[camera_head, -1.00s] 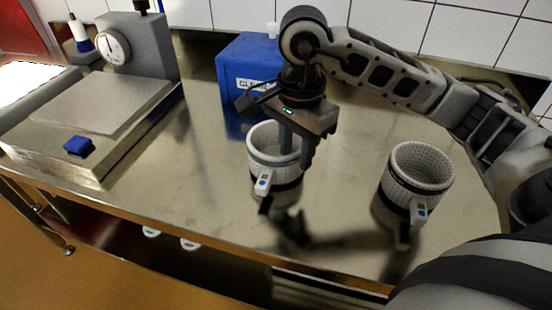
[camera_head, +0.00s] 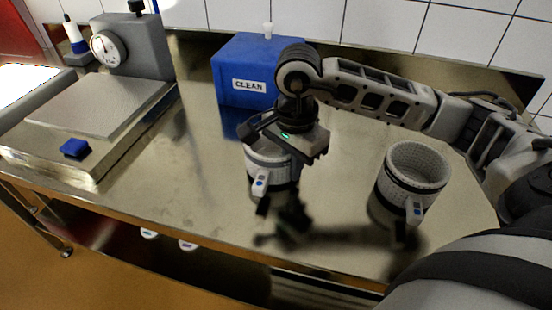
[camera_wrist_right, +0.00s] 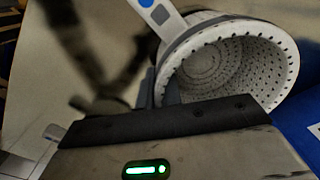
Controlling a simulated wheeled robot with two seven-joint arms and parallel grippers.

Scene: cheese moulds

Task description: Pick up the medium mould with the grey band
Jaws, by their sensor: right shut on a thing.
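A white perforated mould with a grey band (camera_head: 285,171) stands on the steel table, left of the other mould. A tag with a blue dot (camera_head: 260,182) hangs on its front. My right gripper (camera_head: 286,152) is down at its rim and shut on its wall; its body hides much of the rim. The right wrist view shows the mould's open, empty inside and the grey band below its rim (camera_wrist_right: 236,62), with the fingers (camera_wrist_right: 157,88) at the wall beside the tag. My left gripper is not in view.
A second white perforated mould (camera_head: 418,163) with a tag stands to the right. A blue box marked CLEAN (camera_head: 232,72) stands close behind the held mould. A scale with a dial (camera_head: 100,105) is at the left. The table (camera_head: 190,185) between scale and moulds is clear.

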